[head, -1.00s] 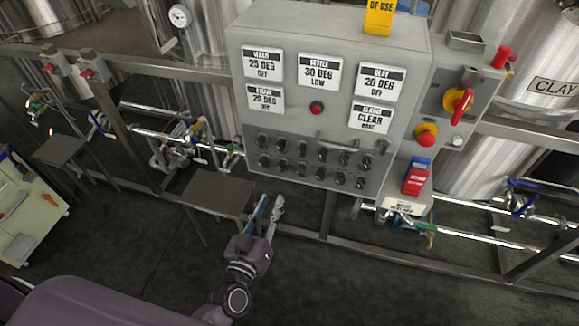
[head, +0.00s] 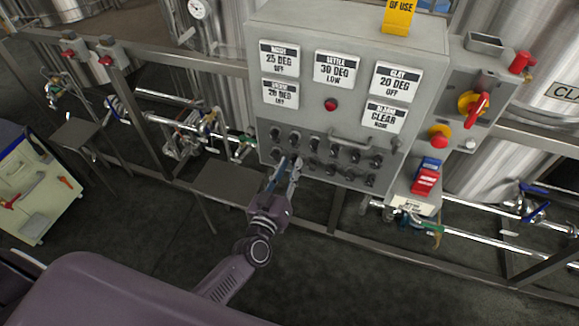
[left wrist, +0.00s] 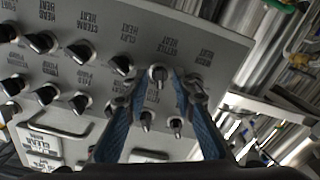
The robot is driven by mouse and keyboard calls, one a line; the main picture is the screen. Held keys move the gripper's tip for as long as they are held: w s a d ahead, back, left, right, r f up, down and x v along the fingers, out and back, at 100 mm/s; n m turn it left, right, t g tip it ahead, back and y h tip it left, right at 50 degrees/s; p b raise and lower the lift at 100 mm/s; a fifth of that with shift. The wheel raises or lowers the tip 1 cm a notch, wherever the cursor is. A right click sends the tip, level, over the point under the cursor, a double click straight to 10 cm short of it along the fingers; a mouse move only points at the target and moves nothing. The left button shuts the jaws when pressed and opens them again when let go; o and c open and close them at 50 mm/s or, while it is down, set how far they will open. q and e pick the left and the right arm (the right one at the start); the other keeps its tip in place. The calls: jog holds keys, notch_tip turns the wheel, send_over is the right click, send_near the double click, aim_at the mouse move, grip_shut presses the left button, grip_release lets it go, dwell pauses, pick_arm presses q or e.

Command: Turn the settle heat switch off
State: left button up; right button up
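The grey control panel (head: 262,40) carries two rows of dark switch knobs. In the left wrist view, the knob under the "SETTLE HEAT" label (left wrist: 158,73) shows between my left fingertips; contact cannot be told. My left gripper (head: 287,165) is open, with its blue-padded fingers pointing at the lower row near the panel's lower left; they also show in the left wrist view (left wrist: 159,85). In the head view the fingers partly cover the knobs there. The settle plate (head: 337,68) reads "30 DEG LOW". My right gripper is not in view.
Neighbouring heat knobs sit close on both sides, such as the clay heat knob (left wrist: 122,64). A handle (head: 350,141) sticks out above the knobs. A red-and-yellow rotary switch (head: 474,104) is at the right. A small grey table (head: 225,185) stands below left.

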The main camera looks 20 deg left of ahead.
pick_arm(q)
grip_shut()
jog(key=shift+n, duration=0.4)
jog(key=n, duration=0.3)
jog(key=shift+n+b, duration=0.3)
jog(key=shift+b, duration=0.1)
jog(key=shift+n+b, duration=0.3)
jog(key=shift+n, duration=1.4)
